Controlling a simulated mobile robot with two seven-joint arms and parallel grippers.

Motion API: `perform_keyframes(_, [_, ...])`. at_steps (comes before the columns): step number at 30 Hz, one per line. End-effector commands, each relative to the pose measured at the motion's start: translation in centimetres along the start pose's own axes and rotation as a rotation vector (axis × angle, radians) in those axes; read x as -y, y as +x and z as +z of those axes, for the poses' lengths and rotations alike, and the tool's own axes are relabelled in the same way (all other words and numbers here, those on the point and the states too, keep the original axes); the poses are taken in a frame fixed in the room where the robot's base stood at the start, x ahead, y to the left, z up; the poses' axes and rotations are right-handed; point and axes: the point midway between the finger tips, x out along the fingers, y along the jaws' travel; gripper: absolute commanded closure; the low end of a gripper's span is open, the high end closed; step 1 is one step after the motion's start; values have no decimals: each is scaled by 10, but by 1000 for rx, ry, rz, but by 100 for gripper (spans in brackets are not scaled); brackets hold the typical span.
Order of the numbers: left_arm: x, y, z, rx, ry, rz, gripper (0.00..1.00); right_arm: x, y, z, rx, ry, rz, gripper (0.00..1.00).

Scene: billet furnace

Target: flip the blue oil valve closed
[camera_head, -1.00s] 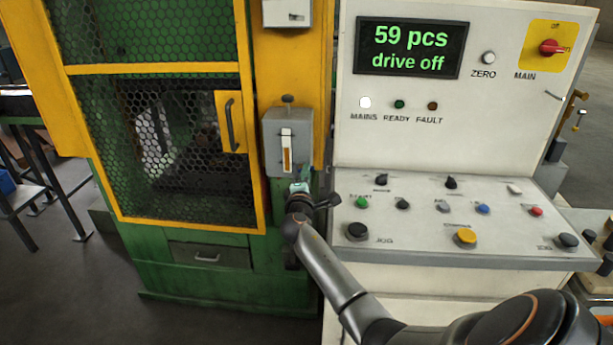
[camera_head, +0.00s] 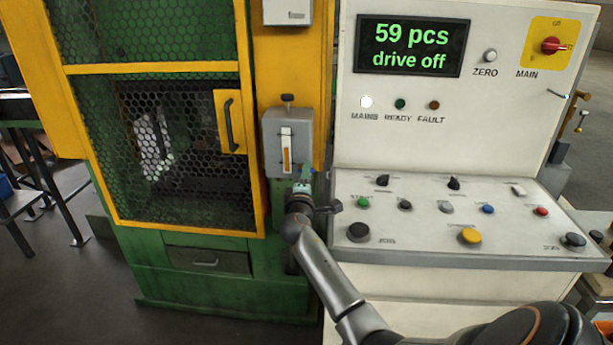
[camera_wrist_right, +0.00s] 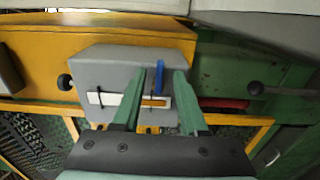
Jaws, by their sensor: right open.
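The blue oil valve handle (camera_wrist_right: 160,79) is a narrow blue lever on the right part of the grey oil box in the right wrist view. My right gripper (camera_wrist_right: 162,73) is open, with one green finger on each side of the lever. Whether either finger touches it I cannot tell. In the head view my right gripper (camera_head: 305,177) is at the lower right corner of the grey oil box (camera_head: 272,145). The lever is mostly hidden there. The box has a pale sight gauge (camera_head: 287,150) with amber oil. My left gripper is not in view.
The white control console (camera_head: 465,215) with several buttons stands close on the right of my right arm. The mesh guard door (camera_head: 185,150) with its black handle (camera_head: 229,125) is on the left. A black knob (camera_head: 287,98) tops the oil box. The display reads 59 pcs, drive off.

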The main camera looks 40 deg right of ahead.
Motion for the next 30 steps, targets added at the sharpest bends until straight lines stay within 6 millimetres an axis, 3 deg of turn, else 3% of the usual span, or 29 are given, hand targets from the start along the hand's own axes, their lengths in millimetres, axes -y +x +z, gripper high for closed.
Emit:
perform_keyframes(8, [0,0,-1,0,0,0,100,0,-10,0,-1,-1,1,57])
perform_keyframes(21, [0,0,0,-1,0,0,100,2,-92,-1,-3,2,-2,57])
perform_keyframes(30, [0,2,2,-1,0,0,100,1,-124,0,0,0,-2,57])
